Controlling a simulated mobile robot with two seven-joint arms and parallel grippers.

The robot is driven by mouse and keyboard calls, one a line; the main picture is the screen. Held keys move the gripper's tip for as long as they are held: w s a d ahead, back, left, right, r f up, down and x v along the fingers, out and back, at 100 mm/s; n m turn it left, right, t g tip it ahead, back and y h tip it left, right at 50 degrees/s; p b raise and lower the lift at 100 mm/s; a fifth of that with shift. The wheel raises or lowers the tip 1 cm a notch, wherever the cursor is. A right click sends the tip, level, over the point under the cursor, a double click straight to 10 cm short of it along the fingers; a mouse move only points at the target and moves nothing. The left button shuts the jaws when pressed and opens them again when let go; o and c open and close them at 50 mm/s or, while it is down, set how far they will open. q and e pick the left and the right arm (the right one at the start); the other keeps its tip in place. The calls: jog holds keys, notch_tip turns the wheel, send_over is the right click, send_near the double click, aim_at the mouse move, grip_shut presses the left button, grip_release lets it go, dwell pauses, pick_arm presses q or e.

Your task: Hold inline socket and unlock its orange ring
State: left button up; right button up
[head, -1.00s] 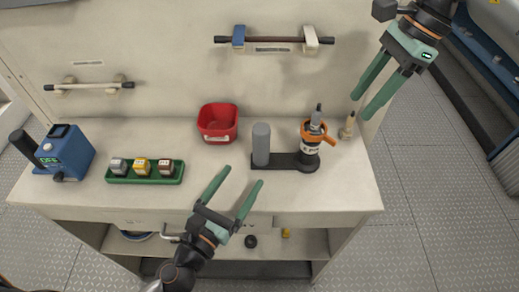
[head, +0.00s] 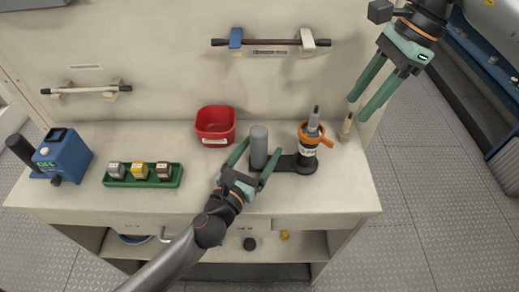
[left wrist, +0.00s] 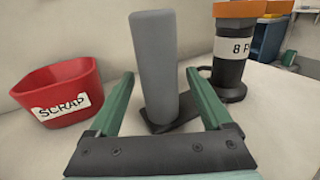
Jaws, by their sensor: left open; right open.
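The inline socket (head: 308,157) is a dark upright cylinder with a white label, an orange ring (head: 310,134) with a side lug, and a grey plug on top. It stands on the right end of a black base (head: 287,163) that also carries a plain grey post (head: 259,147). In the left wrist view the socket (left wrist: 229,66) is right of the post (left wrist: 157,62). My left gripper (head: 256,158) is open at the post, one finger toward each side; contact is unclear. My right gripper (head: 359,108) is open and empty, above the bench's right end.
A red scrap bin (head: 215,126) stands behind and left of the post. A green tray (head: 144,180) with small blocks and a blue box (head: 65,154) are further left. A wall rail (head: 270,43) is behind.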

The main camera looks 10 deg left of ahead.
pick_arm(q)
grip_shut()
dwell(0.8)
